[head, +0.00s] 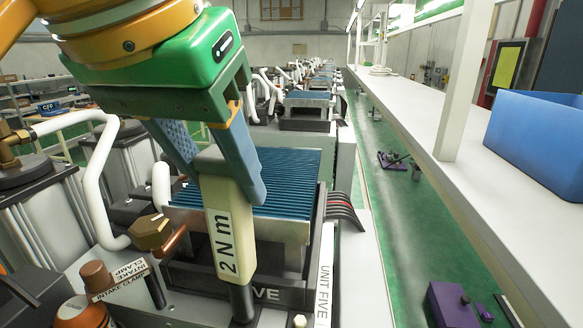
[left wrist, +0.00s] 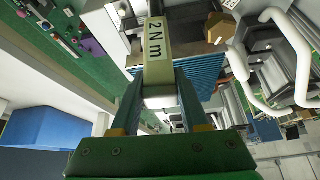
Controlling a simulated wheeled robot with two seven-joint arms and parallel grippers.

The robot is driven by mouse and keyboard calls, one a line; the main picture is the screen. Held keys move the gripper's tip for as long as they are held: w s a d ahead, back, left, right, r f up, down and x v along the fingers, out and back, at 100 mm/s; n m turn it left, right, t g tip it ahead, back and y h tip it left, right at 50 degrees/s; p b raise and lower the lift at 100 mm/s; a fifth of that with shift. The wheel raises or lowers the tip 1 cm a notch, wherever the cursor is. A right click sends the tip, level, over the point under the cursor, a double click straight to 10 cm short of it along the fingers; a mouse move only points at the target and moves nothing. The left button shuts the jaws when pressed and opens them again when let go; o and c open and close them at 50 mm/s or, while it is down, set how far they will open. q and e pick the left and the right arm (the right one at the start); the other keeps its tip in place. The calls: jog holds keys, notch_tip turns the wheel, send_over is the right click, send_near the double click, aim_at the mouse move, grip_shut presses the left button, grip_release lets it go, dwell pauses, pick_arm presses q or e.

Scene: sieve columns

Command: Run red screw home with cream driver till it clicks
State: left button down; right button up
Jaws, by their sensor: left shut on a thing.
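The cream driver (head: 228,235), marked "2 Nm", stands nearly upright in the head view with its dark shaft pointing down. The shaft's lower end meets the front part of the unit near the bottom edge of the picture. My left gripper (head: 222,180) is shut on the driver's upper part, one blue finger on each side. The left wrist view also shows the driver (left wrist: 155,45) between the fingers. I cannot make out the red screw; whether it sits under the shaft tip cannot be told. My right gripper is not in view.
Behind the driver is a unit with blue fins (head: 290,175). A brass hex fitting (head: 150,232), white pipes (head: 97,180) and a brown "intake clamp" knob (head: 97,273) crowd the left. A blue bin (head: 540,140) stands on the white shelf at right.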

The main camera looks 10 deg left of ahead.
pick_arm(q)
jog(key=shift+s+f, duration=0.1)
jog(key=shift+f, duration=0.4)
dwell(1.3)
notch_tip(320, 180, up, 5)
jog(key=p, duration=0.5)
jog(key=shift+r, duration=0.2)
jog(key=shift+f, duration=0.15)
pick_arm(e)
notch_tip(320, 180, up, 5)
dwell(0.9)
